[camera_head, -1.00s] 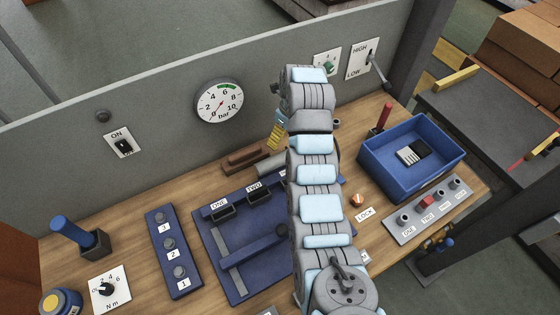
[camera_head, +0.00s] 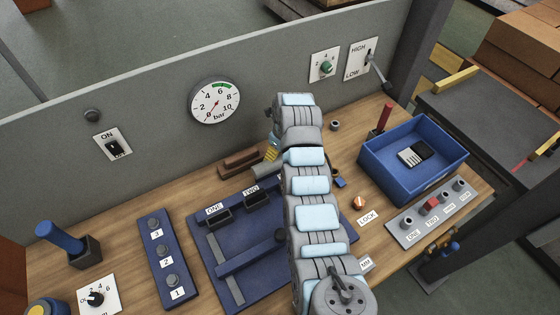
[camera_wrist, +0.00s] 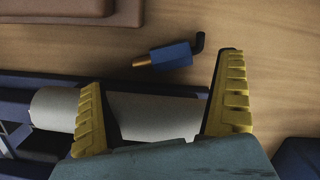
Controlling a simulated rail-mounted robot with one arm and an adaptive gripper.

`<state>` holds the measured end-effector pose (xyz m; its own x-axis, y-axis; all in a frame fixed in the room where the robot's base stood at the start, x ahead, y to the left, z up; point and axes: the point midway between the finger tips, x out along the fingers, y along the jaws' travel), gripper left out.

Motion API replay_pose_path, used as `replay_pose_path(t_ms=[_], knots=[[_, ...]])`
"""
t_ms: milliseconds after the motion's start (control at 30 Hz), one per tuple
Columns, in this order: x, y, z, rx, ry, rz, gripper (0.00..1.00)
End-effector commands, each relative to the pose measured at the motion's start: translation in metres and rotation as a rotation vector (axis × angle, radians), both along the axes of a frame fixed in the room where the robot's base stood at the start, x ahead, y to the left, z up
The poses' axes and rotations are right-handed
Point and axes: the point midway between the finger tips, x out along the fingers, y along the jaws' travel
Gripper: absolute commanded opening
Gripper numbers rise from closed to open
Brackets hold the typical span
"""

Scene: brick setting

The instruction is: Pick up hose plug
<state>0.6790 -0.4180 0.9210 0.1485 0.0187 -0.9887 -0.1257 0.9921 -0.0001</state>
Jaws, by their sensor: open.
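The hose plug (camera_wrist: 172,55) shows in the wrist view as a blue body with a brass tip on the left and a bent black end on the right. It lies on the wooden bench, beyond and between my gripper's fingertips, touching neither. My gripper (camera_wrist: 163,70) is open and empty, its yellow ribbed fingers wide apart. In the head view my arm hides most of the gripper, and I cannot make out the plug with certainty.
A grey cylinder (camera_wrist: 160,115) lies beneath the fingers. A brown block (camera_wrist: 70,10) is at upper left. In the head view a blue fixture board (camera_head: 208,235) lies left of my arm, a blue bin (camera_head: 385,175) right. A grey wall (camera_head: 160,110) stands behind.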

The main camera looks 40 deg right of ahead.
Motion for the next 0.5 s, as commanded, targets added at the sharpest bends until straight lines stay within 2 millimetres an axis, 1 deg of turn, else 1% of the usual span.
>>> replay_pose_path(t_ms=[500], knots=[[0.005,-0.001,-0.043,0.001,0.002,-0.002,1.00]])
